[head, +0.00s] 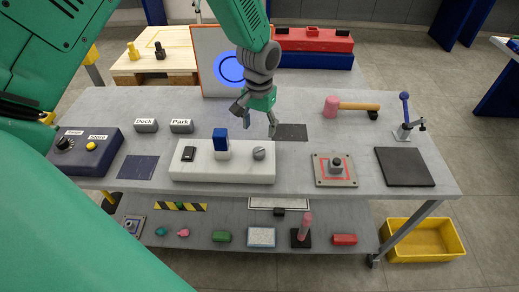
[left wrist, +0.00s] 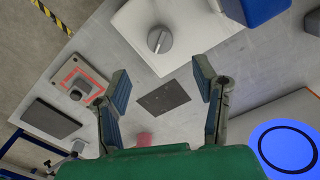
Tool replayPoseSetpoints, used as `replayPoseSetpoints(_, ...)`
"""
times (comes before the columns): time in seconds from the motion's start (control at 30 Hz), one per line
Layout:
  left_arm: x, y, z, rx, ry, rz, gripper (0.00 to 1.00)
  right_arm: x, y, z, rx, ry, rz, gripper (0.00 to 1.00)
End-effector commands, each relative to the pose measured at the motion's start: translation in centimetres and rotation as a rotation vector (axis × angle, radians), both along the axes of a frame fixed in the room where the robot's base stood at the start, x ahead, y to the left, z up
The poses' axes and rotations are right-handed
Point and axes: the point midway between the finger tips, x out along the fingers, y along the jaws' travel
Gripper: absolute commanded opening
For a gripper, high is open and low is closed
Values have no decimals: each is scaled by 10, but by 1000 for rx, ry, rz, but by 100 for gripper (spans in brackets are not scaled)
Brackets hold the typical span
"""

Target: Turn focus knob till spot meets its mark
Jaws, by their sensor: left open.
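A long white box (head: 225,175) on the grey table carries a grey knob (head: 259,153) at its right end. The knob also shows in the left wrist view (left wrist: 159,40), with a raised bar across its round top. In the left wrist view the ring lies over the blue spot (left wrist: 287,148). My left gripper (head: 259,127) is open and empty, above and behind the knob, apart from it. My right gripper is out of view.
A blue block (head: 221,139) and black switch (head: 188,154) share the white box. A mallet (head: 350,106), a plate with a black knob (head: 336,170) and a black pad (head: 404,167) lie right. A knob-and-button box (head: 85,151) stands left.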

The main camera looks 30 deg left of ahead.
Motion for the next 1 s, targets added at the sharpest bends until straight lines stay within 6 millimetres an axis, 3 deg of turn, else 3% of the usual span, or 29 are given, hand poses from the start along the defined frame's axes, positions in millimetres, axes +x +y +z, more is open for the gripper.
replayPoseSetpoints(0.2,-2,0,-49,-1,5,-1,55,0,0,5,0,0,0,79)
replayPoseSetpoints(0.4,-1,0,-83,0,1,0,55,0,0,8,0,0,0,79)
replayPoseSetpoints(0.6,-1,0,-100,0,0,0,55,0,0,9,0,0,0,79)
replayPoseSetpoints(0.9,-1,0,-103,-1,-1,0,55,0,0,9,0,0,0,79)
replayPoseSetpoints(0.93,-1,0,-103,-1,-1,0,51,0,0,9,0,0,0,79)
replayPoseSetpoints(1.0,-1,0,-103,-1,-1,0,26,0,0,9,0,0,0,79)
